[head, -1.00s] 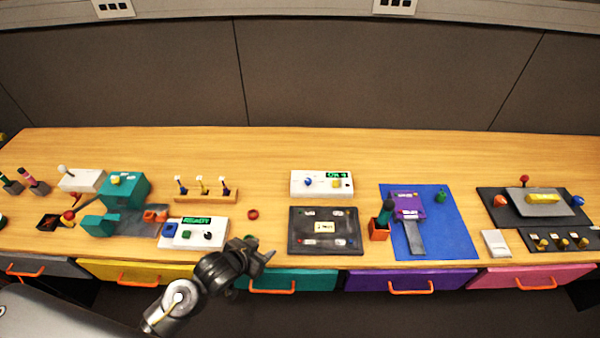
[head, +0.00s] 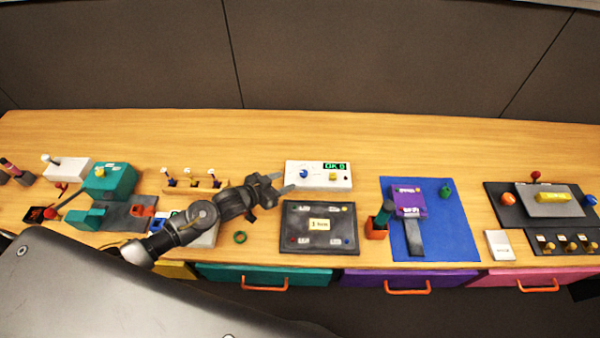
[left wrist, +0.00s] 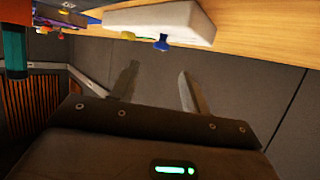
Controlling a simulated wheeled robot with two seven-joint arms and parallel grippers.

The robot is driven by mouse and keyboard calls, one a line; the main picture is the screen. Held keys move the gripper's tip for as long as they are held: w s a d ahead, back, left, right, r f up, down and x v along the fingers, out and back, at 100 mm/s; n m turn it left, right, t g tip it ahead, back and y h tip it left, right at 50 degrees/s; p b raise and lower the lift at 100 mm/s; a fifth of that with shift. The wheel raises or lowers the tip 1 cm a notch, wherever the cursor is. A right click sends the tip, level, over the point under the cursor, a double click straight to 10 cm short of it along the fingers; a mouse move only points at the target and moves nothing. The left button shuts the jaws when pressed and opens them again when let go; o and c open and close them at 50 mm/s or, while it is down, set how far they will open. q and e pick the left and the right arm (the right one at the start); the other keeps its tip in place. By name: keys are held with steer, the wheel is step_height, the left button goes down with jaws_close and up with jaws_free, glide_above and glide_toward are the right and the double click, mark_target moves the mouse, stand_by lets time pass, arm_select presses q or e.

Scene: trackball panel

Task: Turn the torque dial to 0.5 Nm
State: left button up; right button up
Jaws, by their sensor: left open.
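A white box (head: 320,187) at the back middle of the bench has a blue knob (head: 304,173), a yellow knob (head: 333,178) and a small green-lit display (head: 335,166). No label reading torque is legible on it. My left gripper (head: 283,183) is open and empty, its fingertips just left of the box's front left corner and apart from the knobs. In the left wrist view the white box (left wrist: 165,18) hangs at the top, with its blue knob (left wrist: 161,42) beyond the open fingers (left wrist: 158,72). My right gripper is not in view.
A dark panel (head: 287,212) with a yellow label lies in front of the white box. A green ring (head: 240,237) lies left of it. A wooden rack (head: 207,187) holds small tools behind my arm. A blue mat (head: 455,225) lies to the right. The bench behind the box is clear.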

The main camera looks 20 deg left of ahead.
mark_target(303, 172)
arm_select(q)
steer(key=x, duration=0.7)
steer(key=shift+a+p, duration=0.1)
steer(key=shift+p, duration=0.3)
steer(key=shift+w+f, duration=0.1)
steer(key=shift+w, duration=0.15)
steer(key=shift+w+d+f, duration=0.3)
steer(key=shift+w+d, duration=0.1)
steer(key=shift+d, duration=0.05)
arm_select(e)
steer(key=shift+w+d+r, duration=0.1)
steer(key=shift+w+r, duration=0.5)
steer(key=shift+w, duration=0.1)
arm_select(q)
steer(key=shift+c, duration=0.4)
